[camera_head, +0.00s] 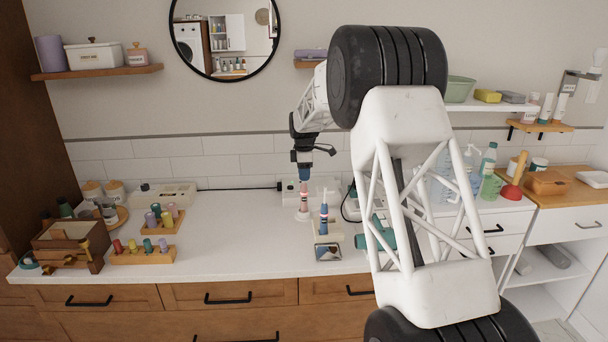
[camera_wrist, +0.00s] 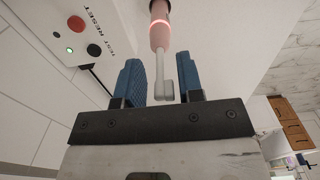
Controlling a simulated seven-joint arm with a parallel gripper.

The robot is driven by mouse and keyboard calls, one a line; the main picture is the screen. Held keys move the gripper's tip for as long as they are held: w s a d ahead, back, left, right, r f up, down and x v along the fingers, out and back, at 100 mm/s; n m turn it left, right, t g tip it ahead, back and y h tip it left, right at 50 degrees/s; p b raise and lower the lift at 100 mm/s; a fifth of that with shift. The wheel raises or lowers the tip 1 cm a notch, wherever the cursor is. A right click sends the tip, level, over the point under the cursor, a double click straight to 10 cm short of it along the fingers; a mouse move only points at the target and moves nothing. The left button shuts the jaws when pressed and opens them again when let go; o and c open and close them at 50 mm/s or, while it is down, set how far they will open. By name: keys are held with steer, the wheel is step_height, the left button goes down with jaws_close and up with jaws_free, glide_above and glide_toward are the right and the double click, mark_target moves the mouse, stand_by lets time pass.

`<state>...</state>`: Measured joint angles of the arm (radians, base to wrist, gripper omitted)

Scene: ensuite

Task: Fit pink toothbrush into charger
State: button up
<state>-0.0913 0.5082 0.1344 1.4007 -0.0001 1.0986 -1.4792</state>
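The pink toothbrush (camera_head: 304,194) stands upright near the back of the white counter, with a small white round base (camera_head: 303,214) at its foot. I cannot tell how its foot sits on that base. In the wrist view the pink handle (camera_wrist: 159,30) has a glowing red ring, and its white neck and brush head reach between my fingers. My gripper (camera_wrist: 160,68) is above it, pointing down and open, with the blue finger pads apart on either side and a clear gap at the left pad. A blue toothbrush (camera_head: 324,222) stands upright just in front and to the right.
A white outlet box with test and reset buttons (camera_wrist: 75,25) is on the wall side, close to the gripper. A small mirror-like block (camera_head: 328,252) and a teal item (camera_head: 376,238) lie nearby. Wooden racks (camera_head: 143,256) stand left; the counter between is clear.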

mark_target(305, 185)
step_height(305, 185, up, 12)
steer(key=shift+f, duration=0.1)
stand_by(0.5)
stand_by(0.6)
steer(key=shift+s, duration=0.1)
steer(key=s+d+r+m, duration=0.2)
steer(key=s+r+m, duration=0.1)
steer(key=s, duration=0.8)
steer(key=s+d+r+m+t, duration=0.1)
steer(key=s+d+r+m, duration=0.15)
steer(key=s, duration=0.95)
steer(key=s+d+r+m, duration=0.2)
steer(key=s+r+m, duration=0.2)
steer(key=s, duration=0.7)
steer(key=s+d+f+m, duration=0.1)
steer(key=s+f+m, duration=0.2)
steer(key=s, duration=0.8)
steer(key=s+d+f+m+t, duration=0.1)
steer(key=s+f, duration=0.3)
steer(key=s, duration=0.8)
steer(key=s+d+f+m, duration=0.1)
steer(key=s+f+m, duration=0.3)
steer(key=s, duration=0.7)
steer(key=shift+s+f+m+t, duration=0.15)
steer(key=shift+f+m+t, duration=0.15)
steer(key=shift+f+m, duration=0.05)
